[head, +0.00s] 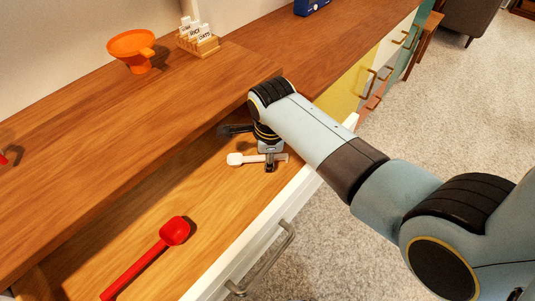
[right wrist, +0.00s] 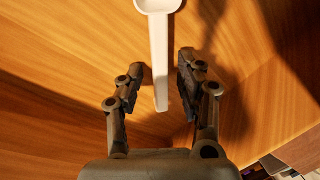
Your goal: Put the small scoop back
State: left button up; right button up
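The small scoop is white (head: 238,159) and lies in the open drawer (head: 215,262), its handle pointing right. It also shows in the right wrist view (right wrist: 159,50), bowl at the top edge and handle running down between my fingers. My right gripper (head: 270,162) reaches down into the drawer at the scoop's handle. In the right wrist view its two fingers (right wrist: 161,80) are open, one on each side of the handle, with gaps visible. A larger red scoop (head: 174,231) lies in the near part of the drawer. My left gripper is not in view.
An orange funnel (head: 131,46) and a wooden rack with labelled cards (head: 198,43) stand on the wooden counter (head: 70,120) behind the drawer. The white drawer front with its metal handle (head: 268,262) faces the carpet. A blue box (head: 310,6) sits at the back.

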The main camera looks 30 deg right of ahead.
jog(key=shift+r, duration=0.35)
jog(key=p+v, duration=0.2)
jog(key=v, duration=0.9)
jog(key=shift+r, duration=0.3)
jog(key=shift+r, duration=0.1)
